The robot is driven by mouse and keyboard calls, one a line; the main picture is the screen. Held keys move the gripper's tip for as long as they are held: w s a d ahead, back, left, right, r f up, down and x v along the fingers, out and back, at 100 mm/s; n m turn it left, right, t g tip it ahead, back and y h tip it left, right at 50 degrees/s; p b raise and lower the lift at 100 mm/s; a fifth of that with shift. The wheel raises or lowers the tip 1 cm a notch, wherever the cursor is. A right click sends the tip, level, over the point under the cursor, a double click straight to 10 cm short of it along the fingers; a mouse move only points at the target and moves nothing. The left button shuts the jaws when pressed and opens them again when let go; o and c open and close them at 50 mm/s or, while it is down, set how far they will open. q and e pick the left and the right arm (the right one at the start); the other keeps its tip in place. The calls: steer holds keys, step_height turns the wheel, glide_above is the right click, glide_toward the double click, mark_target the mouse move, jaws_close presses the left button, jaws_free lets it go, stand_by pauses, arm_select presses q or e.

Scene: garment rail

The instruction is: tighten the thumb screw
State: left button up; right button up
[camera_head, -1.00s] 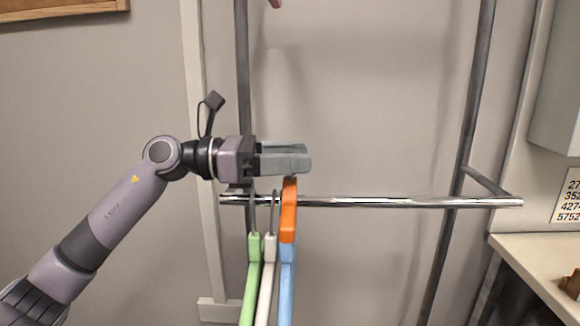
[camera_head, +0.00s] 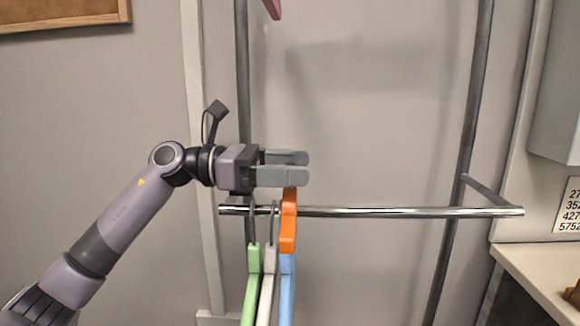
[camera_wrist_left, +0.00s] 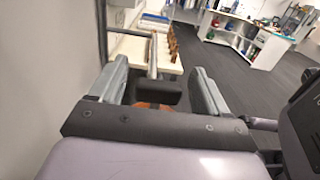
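My left gripper (camera_head: 284,168) is level just above the near end of the chrome rail (camera_head: 390,212), pointing right. Its two grey fingers stand apart in the left wrist view (camera_wrist_left: 158,85). I cannot tell whether that block is the thumb screw; no screw is clear in the head view. My right gripper is in neither view.
Green (camera_head: 253,258), white (camera_head: 269,260) and blue (camera_head: 286,270) hangers hang close together at the rail's left end. Grey posts stand at left (camera_head: 243,90) and right (camera_head: 473,100). A pinkish piece (camera_head: 272,8) hangs at the top. The rail right of the hangers is bare.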

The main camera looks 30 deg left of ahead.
arm_select(q)
steer(key=shift+s+a+f, duration=0.1)
steer(key=shift+s+a, duration=0.05)
steer(key=shift+a, duration=0.15)
steer(key=b+v, duration=0.1)
steer(key=v, duration=0.4)
steer(key=shift+a, duration=0.1)
steer(key=shift+s+a, duration=0.3)
steer(key=shift+a, duration=0.3)
